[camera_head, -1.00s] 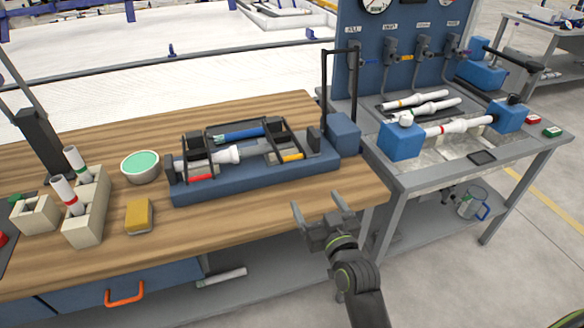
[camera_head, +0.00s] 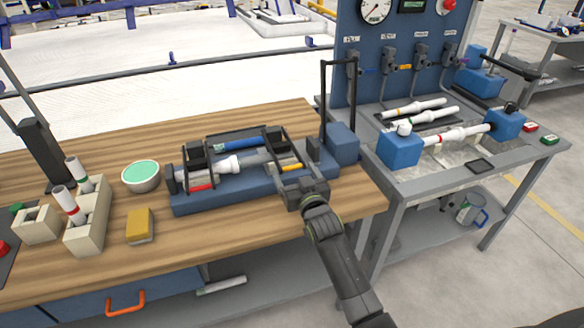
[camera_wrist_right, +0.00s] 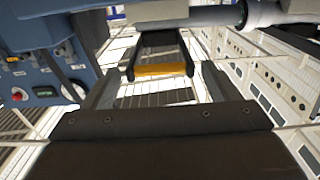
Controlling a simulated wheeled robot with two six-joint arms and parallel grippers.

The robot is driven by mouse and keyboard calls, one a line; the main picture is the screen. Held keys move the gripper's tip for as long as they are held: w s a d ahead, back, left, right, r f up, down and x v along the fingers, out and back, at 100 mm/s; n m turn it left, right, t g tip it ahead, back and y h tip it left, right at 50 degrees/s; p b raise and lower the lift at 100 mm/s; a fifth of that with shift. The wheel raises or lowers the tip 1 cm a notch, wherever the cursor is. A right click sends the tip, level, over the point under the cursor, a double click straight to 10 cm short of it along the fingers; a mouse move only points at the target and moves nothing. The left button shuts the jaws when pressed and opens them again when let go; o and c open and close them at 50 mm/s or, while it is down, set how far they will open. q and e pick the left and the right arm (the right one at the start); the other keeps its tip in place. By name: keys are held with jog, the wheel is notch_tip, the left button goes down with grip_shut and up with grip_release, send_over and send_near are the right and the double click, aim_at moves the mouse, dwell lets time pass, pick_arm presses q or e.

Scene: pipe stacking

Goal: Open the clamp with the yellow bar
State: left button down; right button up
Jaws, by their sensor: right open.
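The yellow bar (camera_head: 292,167) sits at the front of the right-hand black clamp on a blue fixture base (camera_head: 225,198). The right wrist view shows the yellow bar (camera_wrist_right: 160,70) across the end of a black clamp frame. My right gripper (camera_head: 293,178) is open at the front right of the fixture, close to the yellow bar. In the right wrist view the bar appears between the spread fingers (camera_wrist_right: 160,85); I cannot tell whether they touch it. A white pipe (camera_head: 232,162) lies in the fixture. My left gripper is not in view.
The left clamp has a red bar (camera_head: 202,187). A blue block (camera_head: 342,146) and tall black frame stand at the fixture's right end. A yellow sponge (camera_head: 140,225), a green-filled bowl (camera_head: 140,176) and a beige pipe holder (camera_head: 88,232) are to the left. Front wood is clear.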

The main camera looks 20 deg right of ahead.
aim_at(293, 169)
jog(key=shift+w, duration=1.5)
